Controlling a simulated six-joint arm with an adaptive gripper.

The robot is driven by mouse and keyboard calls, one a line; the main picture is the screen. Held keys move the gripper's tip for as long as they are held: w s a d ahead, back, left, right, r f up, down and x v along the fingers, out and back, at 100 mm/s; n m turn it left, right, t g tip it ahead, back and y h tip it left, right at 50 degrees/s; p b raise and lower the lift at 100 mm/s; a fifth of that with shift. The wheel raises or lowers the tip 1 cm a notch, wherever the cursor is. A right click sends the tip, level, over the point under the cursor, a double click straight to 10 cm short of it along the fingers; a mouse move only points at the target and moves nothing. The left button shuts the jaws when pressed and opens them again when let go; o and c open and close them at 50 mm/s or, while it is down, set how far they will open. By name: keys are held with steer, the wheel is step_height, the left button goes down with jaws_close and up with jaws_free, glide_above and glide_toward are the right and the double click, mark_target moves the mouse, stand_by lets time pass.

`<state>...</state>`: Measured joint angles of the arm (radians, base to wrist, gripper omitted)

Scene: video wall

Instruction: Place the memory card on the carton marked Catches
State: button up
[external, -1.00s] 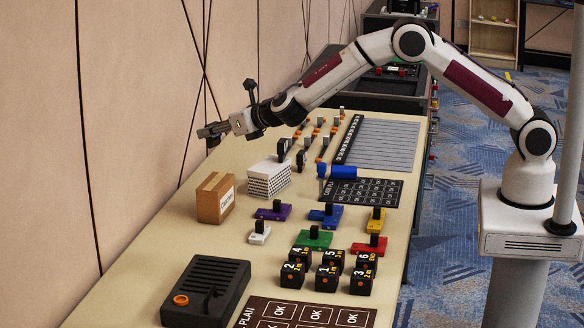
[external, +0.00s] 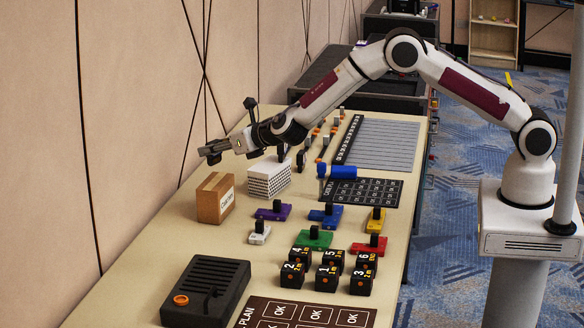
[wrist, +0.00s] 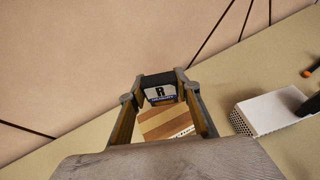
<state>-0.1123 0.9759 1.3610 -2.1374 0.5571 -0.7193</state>
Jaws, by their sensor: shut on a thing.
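The carton (external: 215,203) is a brown cardboard box with a white label, standing near the wall on the table's left side. Its lettering is too small to read surely. It also shows in the wrist view (wrist: 168,124), below and beyond my fingers. My gripper (external: 207,156) is above the carton and a little behind it. In the wrist view, its fingers are shut on the memory card (wrist: 160,92), a dark-topped card with a white label marked R. The card is held clear of the carton. In the external view I cannot make out the card.
A white perforated block (external: 268,178) stands close beside the carton. Several coloured pieces, such as a purple one (external: 272,212), lie to the right. A black box with an orange ring (external: 205,290) is in front. The wall runs close along the table's left edge.

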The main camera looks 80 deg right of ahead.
mark_target(216, 163)
steer(key=shift+f, duration=0.45)
steer(key=shift+f, duration=0.1)
steer(key=shift+f, duration=1.8)
steer(key=shift+f, duration=0.15)
steer(key=o, duration=1)
steer(key=shift+c, duration=0.2)
steer(key=shift+r, duration=0.2)
steer(key=shift+s+a+r, duration=0.1)
steer(key=v, duration=1.1)
steer(key=shift+s+a, duration=0.15)
steer(key=shift+s, duration=0.15)
